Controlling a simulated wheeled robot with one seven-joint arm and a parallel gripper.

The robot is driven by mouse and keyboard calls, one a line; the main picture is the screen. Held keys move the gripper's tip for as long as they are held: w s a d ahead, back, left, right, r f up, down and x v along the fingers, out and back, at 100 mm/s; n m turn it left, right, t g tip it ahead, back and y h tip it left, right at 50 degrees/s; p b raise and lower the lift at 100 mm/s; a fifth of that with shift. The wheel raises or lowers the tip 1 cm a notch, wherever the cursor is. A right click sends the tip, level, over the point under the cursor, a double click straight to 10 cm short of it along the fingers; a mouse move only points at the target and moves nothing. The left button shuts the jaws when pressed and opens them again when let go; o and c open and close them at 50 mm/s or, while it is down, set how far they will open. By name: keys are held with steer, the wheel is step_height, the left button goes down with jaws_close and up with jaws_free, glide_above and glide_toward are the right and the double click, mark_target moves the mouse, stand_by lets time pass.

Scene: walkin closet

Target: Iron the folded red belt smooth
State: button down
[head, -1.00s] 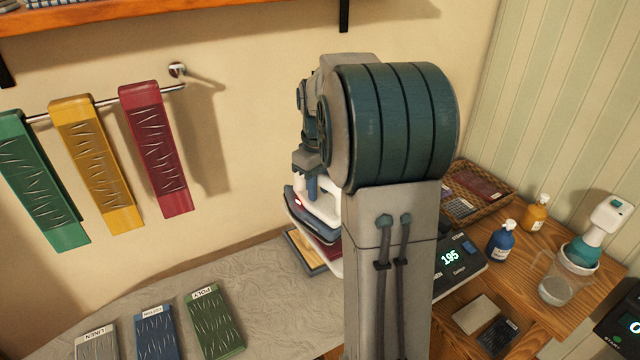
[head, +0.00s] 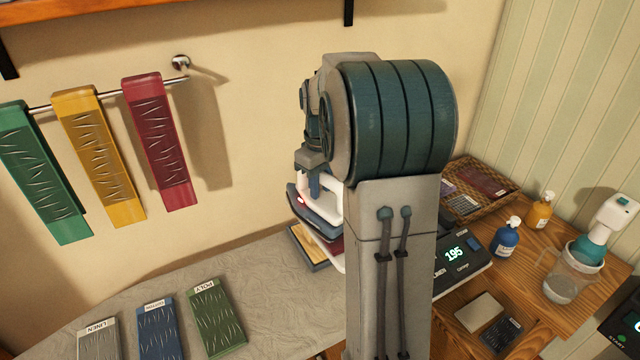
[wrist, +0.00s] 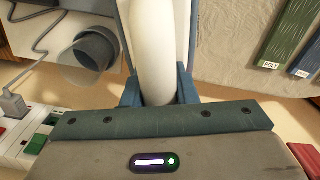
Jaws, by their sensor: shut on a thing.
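My gripper (head: 314,182) is shut on the white handle of the iron (head: 330,207). In the wrist view its blue-grey fingers sit on both sides of the white handle (wrist: 156,45). The iron has a dark body and is partly hidden by my arm. A wrinkled red strip (head: 160,140) hangs from the wall rail. A dark red item (head: 484,181) lies in the wicker basket at the right. Something dark red also shows just below the iron, mostly hidden, so I cannot tell whether it is the folded belt or whether the iron touches it.
Green (head: 42,175) and yellow (head: 98,155) strips hang beside the red one. Labelled swatches, including blue (head: 158,330) and green (head: 216,318), lie on the grey padded board (head: 262,272). A control panel (head: 462,262) reads 195. Blue (head: 506,240) and orange bottles stand right.

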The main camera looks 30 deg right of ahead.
steer(key=shift+f+b, duration=0.35)
steer(key=shift+f, duration=0.2)
stand_by(1.9)
steer(key=shift+r, duration=0.1)
steer(key=shift+r+p, duration=2.45)
steer(key=shift+r, duration=0.6)
